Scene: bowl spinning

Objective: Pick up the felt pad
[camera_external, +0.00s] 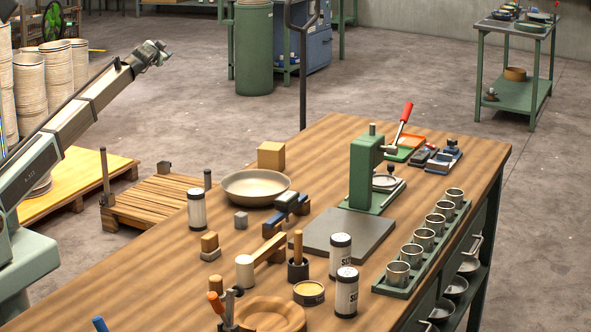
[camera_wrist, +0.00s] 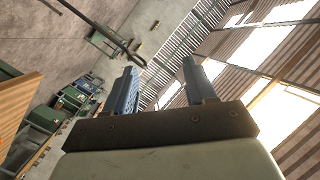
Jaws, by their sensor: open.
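I cannot tell for sure which thing is the felt pad. A small grey block (camera_external: 241,219) stands on the wooden bench in front of the shallow bowl. Another light grey piece (camera_external: 210,254) lies under a tan block (camera_external: 209,241) to its left. A flat dark grey slab (camera_external: 350,235) lies mid-bench. My gripper (camera_external: 153,53) is raised at the upper left, well away from the bench top. In the wrist view my gripper (camera_wrist: 161,64) is open, with nothing between its two fingers. None of these bench pieces shows clearly in the wrist view.
The bench (camera_external: 160,275) is crowded: a wide bowl (camera_external: 255,186), white-and-black cans (camera_external: 347,292), a wooden ring-shaped dish (camera_external: 270,314), a green press (camera_external: 366,172) with a red lever and a tray of metal cups (camera_external: 424,238).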

